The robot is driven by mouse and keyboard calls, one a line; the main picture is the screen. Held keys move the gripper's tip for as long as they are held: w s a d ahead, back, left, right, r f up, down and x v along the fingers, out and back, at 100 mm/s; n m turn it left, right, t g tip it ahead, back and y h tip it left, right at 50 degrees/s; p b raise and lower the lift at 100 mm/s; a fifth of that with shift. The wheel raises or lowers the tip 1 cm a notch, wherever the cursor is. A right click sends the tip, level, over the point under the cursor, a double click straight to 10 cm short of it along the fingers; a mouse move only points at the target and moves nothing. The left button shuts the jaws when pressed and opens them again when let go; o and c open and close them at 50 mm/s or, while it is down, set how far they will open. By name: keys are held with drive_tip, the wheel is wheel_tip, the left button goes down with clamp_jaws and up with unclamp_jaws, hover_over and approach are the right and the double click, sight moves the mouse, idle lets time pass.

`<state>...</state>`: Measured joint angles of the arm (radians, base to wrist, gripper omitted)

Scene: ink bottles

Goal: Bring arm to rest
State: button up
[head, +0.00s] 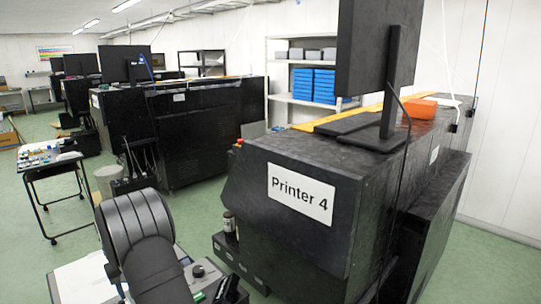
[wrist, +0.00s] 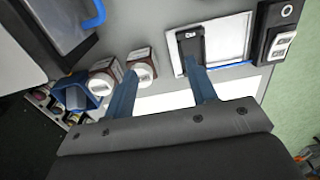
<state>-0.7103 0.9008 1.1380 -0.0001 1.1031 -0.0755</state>
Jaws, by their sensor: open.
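My gripper (wrist: 160,68) shows in the wrist view with its two blue-grey fingers spread apart and nothing between them. Beyond the left finger, two ink bottles with white caps and brown-and-white labels, a left one (wrist: 103,78) and a right one (wrist: 142,67), stand side by side on a grey surface. The left finger partly overlaps them in the picture; contact cannot be told. In the head view my dark arm rises at the lower left and the gripper cannot be made out. A small dark bottle (head: 229,222) stands at the side of Printer 4 (head: 325,210).
In the wrist view, a black device (wrist: 188,45) lies on a white panel past the right finger, and a black switch box (wrist: 283,42) is at the upper right. A blue bin (wrist: 78,98) is at left. A cluttered cart (head: 50,160) stands left in the head view.

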drive_tip(key=a+f, duration=0.1)
drive_tip(key=a, duration=0.1)
drive_tip(key=s+a+f, duration=0.1)
drive_tip(key=a+f, duration=0.1)
drive_tip(key=a, duration=0.1)
drive_tip(key=shift+s+a+f, duration=0.15)
drive_tip(key=shift+a+f, duration=0.15)
wheel_tip(320, 180, down, 2)
drive_tip(key=shift+a+f, duration=0.1)
drive_tip(key=shift+f, duration=0.5)
idle(0.3)
